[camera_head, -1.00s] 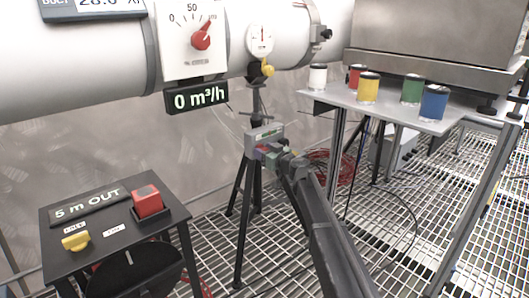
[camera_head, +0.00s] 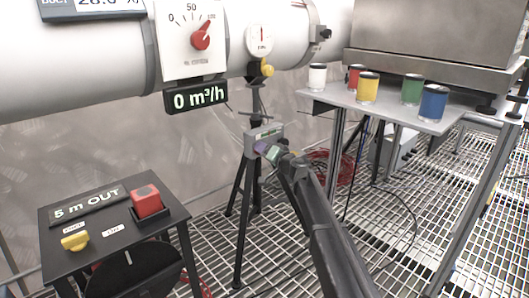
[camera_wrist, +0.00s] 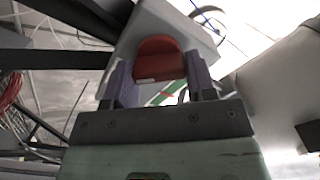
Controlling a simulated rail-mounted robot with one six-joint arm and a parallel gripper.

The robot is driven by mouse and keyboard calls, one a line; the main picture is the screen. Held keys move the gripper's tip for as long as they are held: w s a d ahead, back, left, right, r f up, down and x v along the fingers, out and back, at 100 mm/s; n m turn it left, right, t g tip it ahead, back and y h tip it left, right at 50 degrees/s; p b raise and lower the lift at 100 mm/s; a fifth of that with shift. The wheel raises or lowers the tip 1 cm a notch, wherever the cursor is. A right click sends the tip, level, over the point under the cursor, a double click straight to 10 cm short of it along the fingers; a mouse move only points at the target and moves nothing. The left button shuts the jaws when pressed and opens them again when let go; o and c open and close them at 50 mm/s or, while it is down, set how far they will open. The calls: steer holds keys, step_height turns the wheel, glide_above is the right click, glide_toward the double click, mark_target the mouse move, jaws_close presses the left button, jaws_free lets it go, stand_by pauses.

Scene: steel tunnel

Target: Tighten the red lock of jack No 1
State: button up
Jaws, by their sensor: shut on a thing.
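The red lock (camera_wrist: 158,58) is a rounded red knob on a pale grey block (camera_wrist: 185,22) in the wrist view. My gripper (camera_wrist: 160,76) has its two purple fingers on either side of the knob and is shut on it. In the head view my gripper (camera_head: 263,148) is at the grey box (camera_head: 264,133) on the black tripod jack (camera_head: 243,190), under the white duct. The lock is hidden there behind my gripper. The number on the box is too small to read.
A shelf (camera_head: 390,108) with several coloured cans stands right of the jack. A black panel (camera_head: 110,225) with a red button (camera_head: 147,200) and a yellow switch (camera_head: 75,240) stands at the lower left. Red cable (camera_head: 330,165) lies on the grating behind my arm.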

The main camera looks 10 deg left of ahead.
steer(key=m, duration=0.4)
steer(key=shift+f+m, duration=0.1)
steer(key=shift+m, duration=2.2)
steer(key=o, duration=0.9)
steer(key=shift+o, duration=0.2)
steer(key=shift+d, duration=0.1)
steer(key=v, duration=1)
steer(key=shift+s+d, duration=0.2)
steer(key=shift+d, duration=0.1)
